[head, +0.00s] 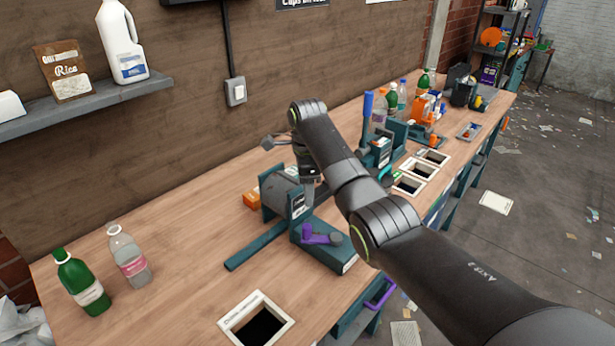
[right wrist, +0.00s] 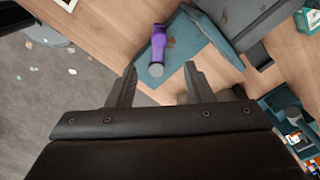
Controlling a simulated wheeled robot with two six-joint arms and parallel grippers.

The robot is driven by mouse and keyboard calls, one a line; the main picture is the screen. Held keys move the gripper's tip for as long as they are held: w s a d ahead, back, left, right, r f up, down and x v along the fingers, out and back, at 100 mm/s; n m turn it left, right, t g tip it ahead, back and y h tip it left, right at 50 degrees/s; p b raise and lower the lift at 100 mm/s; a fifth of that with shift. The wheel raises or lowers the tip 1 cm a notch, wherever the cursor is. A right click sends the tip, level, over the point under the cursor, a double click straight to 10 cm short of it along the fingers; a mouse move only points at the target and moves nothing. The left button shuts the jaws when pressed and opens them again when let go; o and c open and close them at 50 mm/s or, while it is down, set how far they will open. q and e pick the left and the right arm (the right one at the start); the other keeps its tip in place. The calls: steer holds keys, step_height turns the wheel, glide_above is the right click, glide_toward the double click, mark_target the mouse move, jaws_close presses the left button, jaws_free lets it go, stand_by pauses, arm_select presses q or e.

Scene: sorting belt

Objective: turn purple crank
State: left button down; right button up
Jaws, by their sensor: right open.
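The purple crank (head: 318,235) sits on the front of a teal machine base (head: 338,262) on the workbench. It has an upright purple knob at its left end and a grey hub at its right. In the right wrist view the purple crank (right wrist: 160,46) lies beyond the fingertips, with its grey hub towards me. My right gripper (right wrist: 157,82) is open and empty, its two fingers apart and not around the crank. My left gripper is not in view.
A square bin opening (head: 256,320) lies in front of the machine. A green bottle (head: 82,283) and a clear pink-labelled bottle (head: 128,256) stand at the left. A blue-handled press (head: 378,140) and more bottles stand further right.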

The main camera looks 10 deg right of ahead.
steer(key=shift+r, duration=2)
